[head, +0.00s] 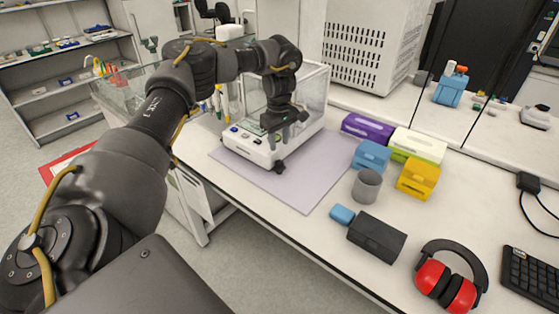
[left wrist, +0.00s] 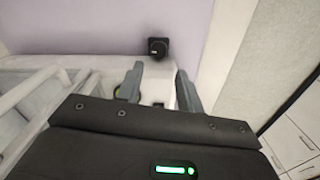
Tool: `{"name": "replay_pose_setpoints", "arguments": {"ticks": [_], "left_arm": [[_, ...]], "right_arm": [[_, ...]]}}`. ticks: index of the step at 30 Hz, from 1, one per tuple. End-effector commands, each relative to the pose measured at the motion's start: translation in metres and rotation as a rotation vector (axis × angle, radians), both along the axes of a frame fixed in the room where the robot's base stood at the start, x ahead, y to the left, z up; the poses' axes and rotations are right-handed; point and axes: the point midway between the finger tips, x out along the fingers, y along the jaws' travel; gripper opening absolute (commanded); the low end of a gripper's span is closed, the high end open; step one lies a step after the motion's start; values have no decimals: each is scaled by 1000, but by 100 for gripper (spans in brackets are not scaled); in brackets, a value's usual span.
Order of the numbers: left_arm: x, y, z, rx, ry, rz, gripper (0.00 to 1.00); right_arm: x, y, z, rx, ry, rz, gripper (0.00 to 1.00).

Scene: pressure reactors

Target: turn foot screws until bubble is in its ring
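A white balance (head: 265,145) with a clear glass case stands on a lilac mat (head: 315,180). A black foot screw (head: 279,166) sticks out at its front right corner, near the mat. It also shows in the left wrist view (left wrist: 158,47), beyond my fingertips. My left gripper (head: 277,138) hangs above that corner, pointing down. In the left wrist view its two fingers (left wrist: 160,85) are apart with nothing held between them. A small yellow-green round spot (left wrist: 118,91) lies partly behind the left finger; I cannot make out a bubble. The other foot screw is hidden. My right gripper is out of view.
Right of the mat stand a purple box (head: 367,128), blue box (head: 371,156), yellow box (head: 418,178), grey cup (head: 367,186) and black box (head: 377,237). Red ear muffs (head: 447,284) lie near the bench front. The mat's front right part is clear.

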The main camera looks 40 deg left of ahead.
Motion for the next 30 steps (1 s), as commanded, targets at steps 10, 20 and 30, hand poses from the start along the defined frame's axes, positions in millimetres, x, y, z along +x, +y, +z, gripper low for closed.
{"name": "replay_pose_setpoints", "arguments": {"ticks": [10,20,30], "left_arm": [[-1,0,-62,1,3,1,37],[0,0,-80,0,0,1,37],[0,0,-80,0,0,0,16]], "right_arm": [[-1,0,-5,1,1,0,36],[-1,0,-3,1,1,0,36],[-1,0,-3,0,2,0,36]]}}
